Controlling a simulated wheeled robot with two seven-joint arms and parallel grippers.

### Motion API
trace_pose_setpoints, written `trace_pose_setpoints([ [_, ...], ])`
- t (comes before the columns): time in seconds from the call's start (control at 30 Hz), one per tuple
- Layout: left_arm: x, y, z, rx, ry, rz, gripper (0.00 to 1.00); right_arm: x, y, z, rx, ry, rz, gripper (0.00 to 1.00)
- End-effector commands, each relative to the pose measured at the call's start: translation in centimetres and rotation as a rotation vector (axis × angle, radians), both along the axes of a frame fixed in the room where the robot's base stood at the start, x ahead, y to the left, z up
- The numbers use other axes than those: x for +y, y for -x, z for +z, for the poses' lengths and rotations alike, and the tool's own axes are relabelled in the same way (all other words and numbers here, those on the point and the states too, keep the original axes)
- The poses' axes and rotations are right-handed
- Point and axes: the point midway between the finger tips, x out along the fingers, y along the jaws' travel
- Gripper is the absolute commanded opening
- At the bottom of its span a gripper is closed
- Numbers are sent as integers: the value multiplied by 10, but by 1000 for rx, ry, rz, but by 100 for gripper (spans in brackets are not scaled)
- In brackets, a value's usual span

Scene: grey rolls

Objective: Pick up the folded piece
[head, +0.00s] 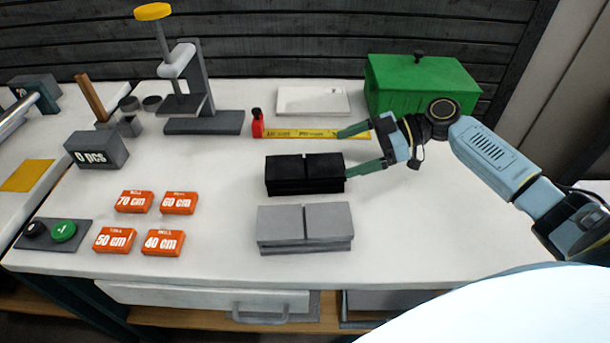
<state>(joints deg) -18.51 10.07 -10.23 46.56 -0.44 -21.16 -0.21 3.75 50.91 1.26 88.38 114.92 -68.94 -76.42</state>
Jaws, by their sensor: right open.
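A black folded piece (290,175) lies on the white table near its middle, with a slit across its top. A grey folded piece (280,224) of similar shape lies just in front of it, closer to me. My right gripper (344,153) reaches in from the right with its green fingers spread wide and nothing between them. Its nearer fingertip is at the right edge of the black piece; I cannot tell whether it touches. Its farther fingertip overlaps the yellow ruler (300,133) in the picture. My left gripper is not in view.
Orange length blocks (164,242) and a button panel (53,234) are at the front left. A grey counter block (96,150) and a press (204,122) stand behind them. A red bottle (257,124), a white tray (313,100) and a green box (420,85) are at the back. The right front is clear.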

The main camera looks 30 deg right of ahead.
Motion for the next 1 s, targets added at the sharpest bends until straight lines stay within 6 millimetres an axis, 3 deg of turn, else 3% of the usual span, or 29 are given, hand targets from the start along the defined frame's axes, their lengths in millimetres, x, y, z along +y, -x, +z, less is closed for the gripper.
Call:
trace_pose_setpoints([
  [0.1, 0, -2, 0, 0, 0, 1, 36, 18, -9, -7, -2, -1, 2, 100],
  [0.37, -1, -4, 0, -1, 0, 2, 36, 35, -18, -16, 0, -1, 0, 100],
  [0.63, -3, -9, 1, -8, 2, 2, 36, 66, -34, -34, -1, -2, 1, 100],
  [1.0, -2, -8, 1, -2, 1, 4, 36, 73, -37, -38, 0, 0, 0, 97],
])
